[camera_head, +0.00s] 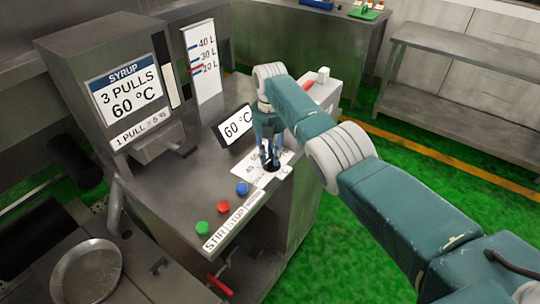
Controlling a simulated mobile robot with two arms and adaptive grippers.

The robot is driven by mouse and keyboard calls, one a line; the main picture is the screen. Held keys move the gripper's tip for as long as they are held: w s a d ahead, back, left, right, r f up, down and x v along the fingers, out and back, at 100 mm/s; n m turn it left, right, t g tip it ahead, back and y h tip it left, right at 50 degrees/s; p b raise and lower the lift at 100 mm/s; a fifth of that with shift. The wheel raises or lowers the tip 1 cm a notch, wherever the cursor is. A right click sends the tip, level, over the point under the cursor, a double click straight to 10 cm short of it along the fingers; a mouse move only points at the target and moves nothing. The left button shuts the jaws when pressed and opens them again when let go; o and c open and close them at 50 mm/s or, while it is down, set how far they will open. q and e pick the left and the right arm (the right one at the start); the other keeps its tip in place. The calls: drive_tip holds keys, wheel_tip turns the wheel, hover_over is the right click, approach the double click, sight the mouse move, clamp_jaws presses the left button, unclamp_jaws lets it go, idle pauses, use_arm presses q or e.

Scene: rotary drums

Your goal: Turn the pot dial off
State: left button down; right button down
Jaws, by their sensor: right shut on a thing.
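The pot dial (272,166) is a small dark knob on the steel counter, on a white printed scale sheet (254,173) whose marks are partly covered. My right gripper (271,158) comes down from above and is shut on the dial. The gripper hides most of the dial, so its pointing direction cannot be told. A small display (236,127) behind it reads 60 °C. My left gripper is not in view.
Green, red and blue buttons (223,207) sit at the counter's front left beside a STIR/STOP label. A syrup machine (127,95) stands at the left, with a level gauge (203,62) behind. A round metal pan (87,272) is at lower left. A steel shelf (470,55) stands at the right.

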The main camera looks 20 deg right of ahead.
sight(270, 157)
drive_tip(key=shift+w+r, duration=0.15)
drive_tip(key=shift+r, duration=0.05)
drive_tip(key=c, duration=1.5)
unclamp_jaws()
drive_tip(key=shift+c, duration=0.2)
drive_tip(key=shift+o, duration=0.3)
drive_tip(key=shift+f, duration=0.1)
wheel_tip(270, 157, up, 12)
drive_tip(key=shift+f, duration=0.1)
